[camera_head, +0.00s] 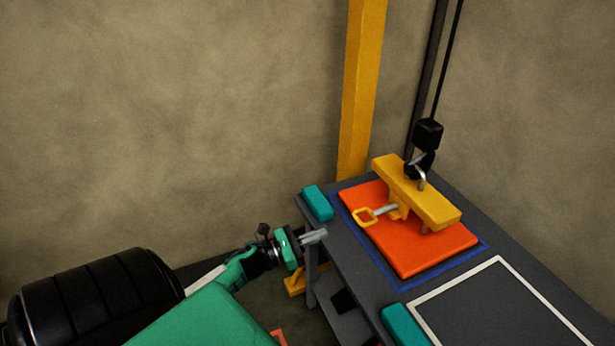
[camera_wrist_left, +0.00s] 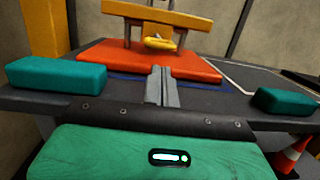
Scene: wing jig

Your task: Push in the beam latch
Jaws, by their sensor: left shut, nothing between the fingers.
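The yellow beam (camera_head: 425,194) rests above an orange plate (camera_head: 429,251) on the grey table and hangs from a black hook (camera_head: 424,163). In the left wrist view the latch ring (camera_wrist_left: 160,43) shows ahead, just beyond the fingertips, below the beam (camera_wrist_left: 157,14). My left gripper (camera_head: 323,234) is shut and empty, left of the table edge and apart from the latch. It also shows in the left wrist view (camera_wrist_left: 161,72). My right gripper is not in view.
Two teal blocks sit on the table's near edge, one at the back (camera_head: 318,203) and one at the front (camera_head: 404,325). A blue outline surrounds the plate, and a white-outlined area (camera_head: 500,310) is bare. A yellow post (camera_head: 360,90) stands behind. An orange-white cone (camera_wrist_left: 293,153) stands low at the right.

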